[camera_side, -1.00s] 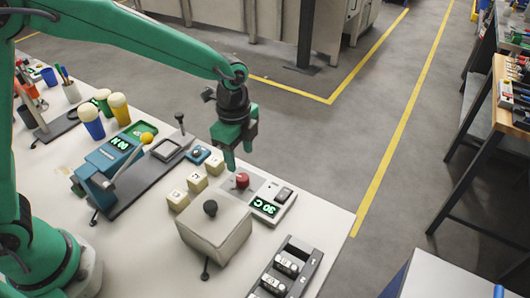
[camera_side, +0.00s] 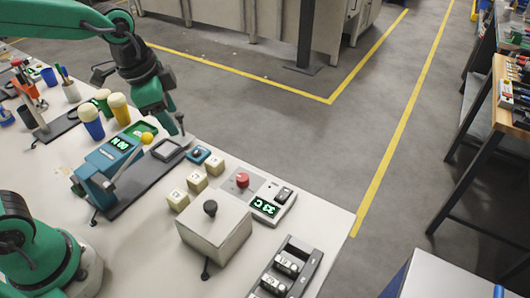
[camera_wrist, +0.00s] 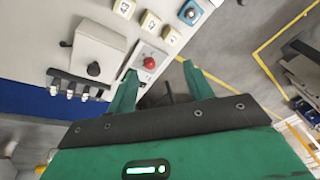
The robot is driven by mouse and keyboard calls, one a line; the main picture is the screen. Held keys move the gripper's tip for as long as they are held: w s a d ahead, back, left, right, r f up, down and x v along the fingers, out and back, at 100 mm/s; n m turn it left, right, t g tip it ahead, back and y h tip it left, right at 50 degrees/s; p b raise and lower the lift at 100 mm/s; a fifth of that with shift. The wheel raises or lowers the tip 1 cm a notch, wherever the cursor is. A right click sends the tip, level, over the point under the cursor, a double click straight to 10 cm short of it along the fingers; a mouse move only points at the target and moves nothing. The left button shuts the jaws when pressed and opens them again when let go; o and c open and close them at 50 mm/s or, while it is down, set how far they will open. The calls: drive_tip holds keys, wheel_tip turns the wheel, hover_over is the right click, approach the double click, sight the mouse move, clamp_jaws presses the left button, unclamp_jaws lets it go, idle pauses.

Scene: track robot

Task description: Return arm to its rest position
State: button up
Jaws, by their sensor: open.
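My green arm reaches over the back of the table in the side view. My gripper (camera_side: 168,112) is above the table's far edge, behind the blue device with the yellow knob. In the wrist view my gripper (camera_wrist: 160,82) has its two green fingers apart with nothing between them. The red button (camera_side: 242,180) on its grey panel (camera_side: 262,190) stands clear of the gripper in the side view. The red button also shows beyond the fingers in the wrist view (camera_wrist: 150,63). The panel's green display (camera_side: 264,207) is lit.
A grey box with a black knob (camera_side: 210,208), several cream blocks (camera_side: 197,181) and a black slider unit (camera_side: 290,264) stand on the white table (camera_side: 140,245). Cups with yellow tops (camera_side: 118,108) stand near the gripper.

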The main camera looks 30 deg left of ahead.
drive_tip(key=s+a+r+n+t, duration=0.2)
drive_tip(key=s+a+n, duration=0.4)
drive_tip(key=s+n, duration=0.2)
drive_tip(key=shift+s+a+r+n+t+y, duration=0.2)
drive_tip(key=shift+s+n+t+y, duration=0.1)
drive_tip(key=shift+s, duration=1.1)
